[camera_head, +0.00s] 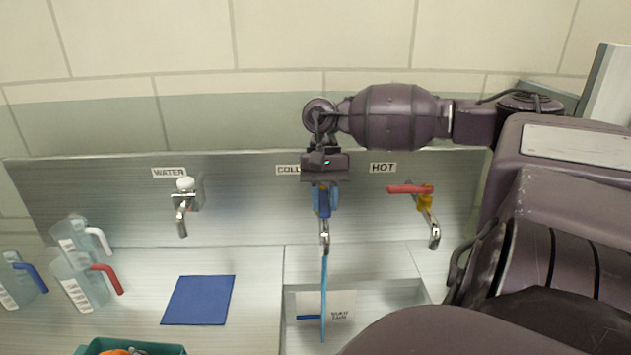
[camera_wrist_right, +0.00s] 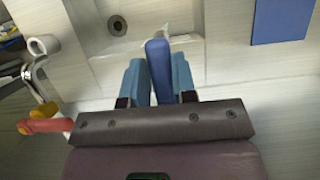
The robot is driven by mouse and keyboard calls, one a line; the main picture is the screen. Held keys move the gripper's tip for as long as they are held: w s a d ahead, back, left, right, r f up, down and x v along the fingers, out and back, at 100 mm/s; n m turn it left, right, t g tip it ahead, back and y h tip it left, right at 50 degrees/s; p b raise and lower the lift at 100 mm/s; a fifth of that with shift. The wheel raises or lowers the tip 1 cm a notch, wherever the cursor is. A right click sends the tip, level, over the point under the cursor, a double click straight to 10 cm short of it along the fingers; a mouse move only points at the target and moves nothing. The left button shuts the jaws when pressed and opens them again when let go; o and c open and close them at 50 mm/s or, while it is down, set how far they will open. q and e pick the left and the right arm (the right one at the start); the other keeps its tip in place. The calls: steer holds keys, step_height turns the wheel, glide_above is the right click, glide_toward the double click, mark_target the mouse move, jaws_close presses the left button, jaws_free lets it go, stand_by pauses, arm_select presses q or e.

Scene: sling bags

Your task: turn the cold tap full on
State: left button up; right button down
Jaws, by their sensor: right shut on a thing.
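The cold tap (camera_head: 324,236) is under the partly covered COLD label, with its spout over the sink. Its dark blue lever (camera_wrist_right: 158,70) points out from the wall, towards me. My right gripper (camera_head: 324,204) reaches in from above, its light blue fingers on either side of the lever and shut on it. In the right wrist view the gripper (camera_wrist_right: 160,75) shows the lever between its fingers. A thin blue stream of water (camera_head: 323,290) runs from the spout into the sink. The tap's body is mostly hidden by the gripper. My left gripper is not in view.
The hot tap (camera_head: 427,215), with a red lever (camera_head: 408,189) lying sideways, is to the right. The WATER tap (camera_head: 184,205) is to the left. Several clear jugs (camera_head: 80,280), a blue mat (camera_head: 199,300) and a teal crate (camera_head: 170,349) are at left. The sink (camera_head: 380,296) is below.

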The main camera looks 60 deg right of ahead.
mark_target(323, 196)
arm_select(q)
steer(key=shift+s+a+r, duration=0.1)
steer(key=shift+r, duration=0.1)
arm_select(e)
steer(key=shift+d+r, duration=0.1)
steer(key=shift+r, duration=0.05)
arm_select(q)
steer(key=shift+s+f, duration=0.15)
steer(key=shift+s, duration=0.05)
arm_select(e)
steer(key=c, duration=0.9)
jaws_free()
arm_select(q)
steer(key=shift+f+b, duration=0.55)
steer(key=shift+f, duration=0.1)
arm_select(e)
steer(key=v, duration=1)
steer(key=shift+r, duration=0.35)
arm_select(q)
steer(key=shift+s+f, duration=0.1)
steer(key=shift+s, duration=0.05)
